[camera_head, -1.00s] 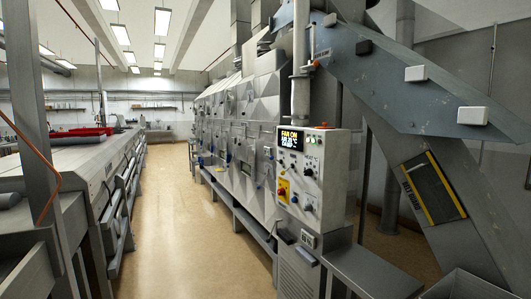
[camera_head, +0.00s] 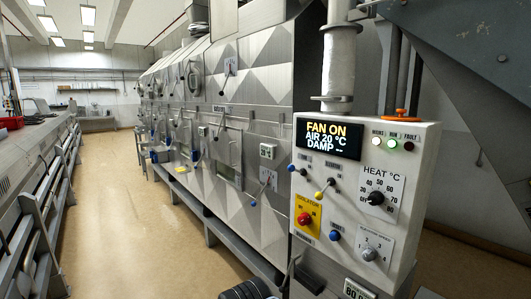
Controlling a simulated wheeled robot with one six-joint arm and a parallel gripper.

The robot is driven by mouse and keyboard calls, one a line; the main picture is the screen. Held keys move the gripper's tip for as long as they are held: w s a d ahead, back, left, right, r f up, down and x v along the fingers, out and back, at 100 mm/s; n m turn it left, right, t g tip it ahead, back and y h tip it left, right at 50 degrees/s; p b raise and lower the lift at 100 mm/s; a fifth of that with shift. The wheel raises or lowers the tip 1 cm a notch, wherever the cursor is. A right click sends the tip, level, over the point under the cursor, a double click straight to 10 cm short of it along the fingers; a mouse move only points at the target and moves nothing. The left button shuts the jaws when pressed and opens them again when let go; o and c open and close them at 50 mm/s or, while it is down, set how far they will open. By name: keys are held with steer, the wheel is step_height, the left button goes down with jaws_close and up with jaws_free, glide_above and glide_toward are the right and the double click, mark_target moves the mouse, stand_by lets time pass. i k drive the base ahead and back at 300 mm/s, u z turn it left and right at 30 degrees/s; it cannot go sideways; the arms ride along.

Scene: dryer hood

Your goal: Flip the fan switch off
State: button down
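The white control panel box (camera_head: 350,190) stands on the right, at the near end of the dryer. Its display (camera_head: 328,138) reads FAN ON, AIR 20 °C and DAMP. Below the display are a lever with a blue knob (camera_head: 292,168) and a lever with a yellow knob (camera_head: 319,194). Their small labels are too blurred to read surely, so I cannot tell which is the fan switch. A red rotary isolator (camera_head: 304,218) sits on a yellow plate beneath.
The panel also bears a heat dial (camera_head: 376,198), a numbered lower dial (camera_head: 369,254) and a blue button (camera_head: 335,236). The long grey dryer (camera_head: 240,130) runs back along the aisle. The tan floor (camera_head: 130,230) between it and the left machine is clear.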

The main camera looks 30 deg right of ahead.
mark_target(291, 168)
steer(key=i, duration=0.9)
steer(key=z, duration=0.75)
